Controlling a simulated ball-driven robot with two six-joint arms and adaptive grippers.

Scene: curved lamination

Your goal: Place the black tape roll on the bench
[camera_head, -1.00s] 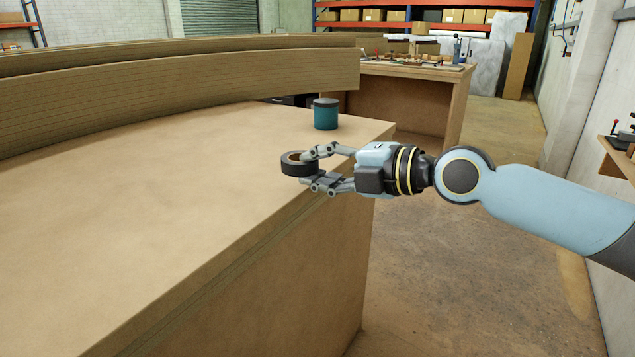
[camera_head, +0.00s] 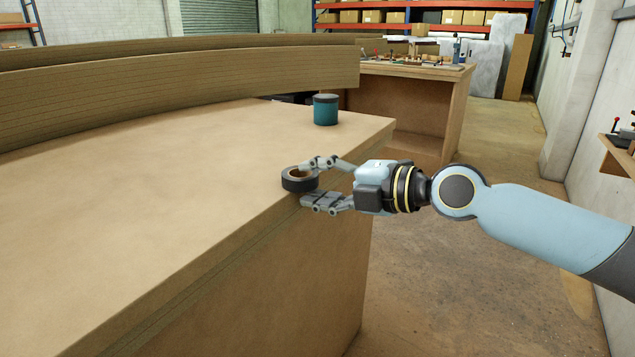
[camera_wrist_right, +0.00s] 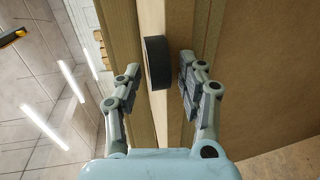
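The black tape roll (camera_head: 299,183) lies flat, hole upward, at the bench's near right edge, and it appears to rest on the top. It also shows between the fingers in the right wrist view (camera_wrist_right: 157,62). The bench (camera_head: 180,210) is a large tan block with a wide flat top. My right gripper (camera_head: 318,182) is open around the roll, one finger on the far side and one on the near side. In the wrist view (camera_wrist_right: 160,80) gaps show between the roll and both fingers. My left gripper is not in view.
A teal tin (camera_head: 326,110) with a dark lid stands near the bench's far right corner. A long curved laminated piece (camera_head: 180,85) lies along the back. A second workbench (camera_head: 415,85) with small items stands behind. The bench top left of the roll is clear.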

